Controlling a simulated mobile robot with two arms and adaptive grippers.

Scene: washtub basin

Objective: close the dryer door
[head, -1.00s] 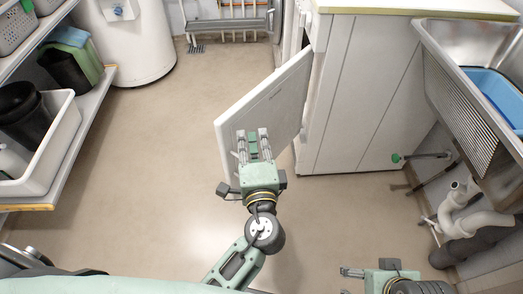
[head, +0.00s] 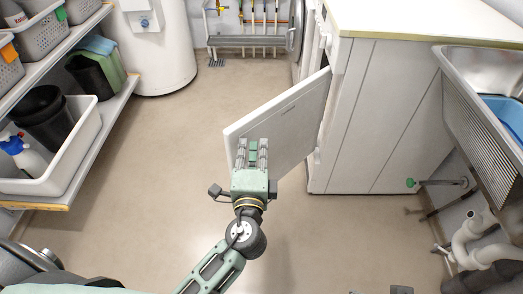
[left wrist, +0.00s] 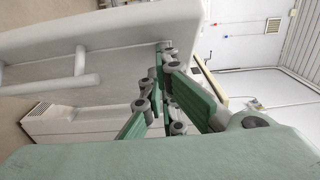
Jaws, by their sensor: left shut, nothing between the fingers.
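The dryer door (head: 285,125) is a white panel standing open, swung out to the left from the front of the white dryer (head: 372,120). My left gripper (head: 253,146) is shut and empty. It is at the door's free outer end, and its fingers overlap the lower left of the panel in the head view. I cannot tell if they touch it. In the left wrist view the door (left wrist: 110,45) fills the upper left, close by the green and grey fingers (left wrist: 165,75). Only a dark sliver of my right arm's end shows at the bottom edge of the head view.
A sink (head: 470,65) with a blue tub stands right of the dryer, with drain pipes (head: 475,240) below. A shelf (head: 110,120) with bins is on the left. A white water heater (head: 160,45) is at the back. The floor left of the door is clear.

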